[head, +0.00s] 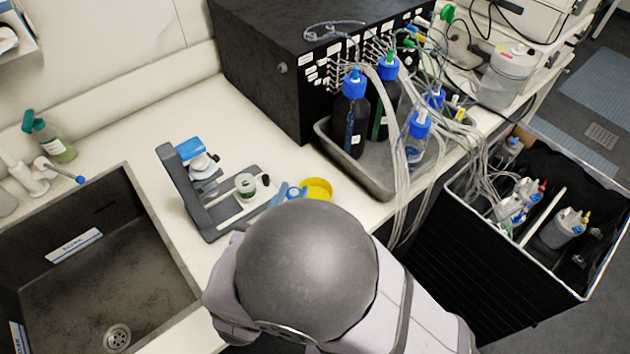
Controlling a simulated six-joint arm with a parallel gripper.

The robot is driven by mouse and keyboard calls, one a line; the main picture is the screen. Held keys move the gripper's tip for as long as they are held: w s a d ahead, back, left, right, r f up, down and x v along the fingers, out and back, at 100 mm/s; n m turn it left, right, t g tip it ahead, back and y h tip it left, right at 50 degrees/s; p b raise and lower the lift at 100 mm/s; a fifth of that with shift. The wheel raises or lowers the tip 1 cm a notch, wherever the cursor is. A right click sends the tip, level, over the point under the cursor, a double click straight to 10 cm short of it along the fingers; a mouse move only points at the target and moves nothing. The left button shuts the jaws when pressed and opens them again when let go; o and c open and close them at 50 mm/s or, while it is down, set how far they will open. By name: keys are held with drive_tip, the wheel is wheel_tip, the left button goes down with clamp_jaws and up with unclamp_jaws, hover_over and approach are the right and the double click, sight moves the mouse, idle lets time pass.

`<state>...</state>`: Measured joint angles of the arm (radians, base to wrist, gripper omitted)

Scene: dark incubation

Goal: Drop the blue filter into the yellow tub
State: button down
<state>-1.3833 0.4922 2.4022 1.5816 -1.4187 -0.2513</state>
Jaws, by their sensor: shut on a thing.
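The yellow tub (318,188) stands on the white bench, just beyond my arm's large grey joint, which hides its near part. My gripper (290,194) is mostly hidden behind that joint. Only small blue parts show at its end, left of the tub. A small blue piece, which looks like the blue filter (293,190), is held there, close to the tub's left rim. I cannot tell its height above the bench or whether it overlaps the tub.
Left of the gripper is a grey stand (212,222) with a blue-topped device (190,149) and a small white-green jar (245,184). Behind the tub is a grey tray (372,180) of blue-capped bottles with tubing. A dark sink (110,275) lies left; a black bin (470,250) lies right.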

drive_tip(key=w+d+m+g+h+p, duration=0.2)
drive_tip(key=w+d+m+h+p, duration=0.2)
drive_tip(key=w, duration=0.6)
drive_tip(key=m+h+p, duration=0.1)
drive_tip(key=h+p, duration=0.1)
drive_tip(key=p, duration=0.1)
drive_tip(key=shift+d+g, duration=0.2)
drive_tip(key=shift+g, duration=0.1)
drive_tip(key=shift+f, duration=0.1)
wheel_tip(320, 180, down, 6)
drive_tip(key=b, duration=0.5)
